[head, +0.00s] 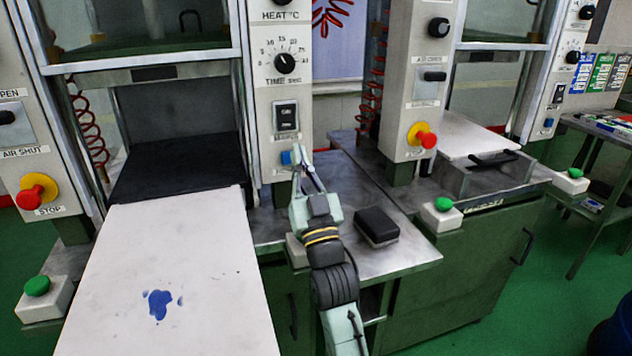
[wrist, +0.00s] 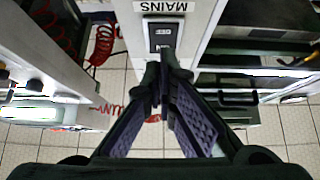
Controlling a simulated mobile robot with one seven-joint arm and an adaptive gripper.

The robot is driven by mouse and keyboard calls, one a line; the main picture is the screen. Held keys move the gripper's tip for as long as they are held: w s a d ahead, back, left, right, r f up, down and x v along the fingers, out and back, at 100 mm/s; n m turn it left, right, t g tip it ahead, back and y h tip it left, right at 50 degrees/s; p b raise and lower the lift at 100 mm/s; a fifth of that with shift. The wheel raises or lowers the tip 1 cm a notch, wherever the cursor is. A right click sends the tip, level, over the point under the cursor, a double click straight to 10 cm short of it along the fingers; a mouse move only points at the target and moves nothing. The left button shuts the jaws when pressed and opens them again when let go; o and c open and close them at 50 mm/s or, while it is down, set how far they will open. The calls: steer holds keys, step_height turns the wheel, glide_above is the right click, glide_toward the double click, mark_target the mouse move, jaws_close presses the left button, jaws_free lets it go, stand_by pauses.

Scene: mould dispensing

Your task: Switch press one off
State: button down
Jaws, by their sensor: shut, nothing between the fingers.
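The mains switch (head: 287,117) is a black rocker in a pale frame on the white control panel of the left press. It also shows in the wrist view (wrist: 163,35) under an upside-down "MAINS" label. My gripper (head: 299,150) is in front of that panel, its tips below the switch in the head view and close to the small blue button (head: 286,158). In the wrist view my gripper (wrist: 168,60) has its fingertips together and empty, at the switch's lower edge in the picture. I cannot tell whether they touch it. Part of the panel's lower end is hidden behind the fingers.
A time dial (head: 286,63) sits above the switch. A black block (head: 376,226) lies on the metal bench (head: 400,258) right of my arm. A white board (head: 165,255) with a blue patch is at the left. Red stop buttons (head: 36,191) and green buttons (head: 443,204) stand nearby.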

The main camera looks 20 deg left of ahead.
steer(key=s+d, duration=0.6)
steer(key=s, duration=0.2)
steer(key=shift+s, duration=0.35)
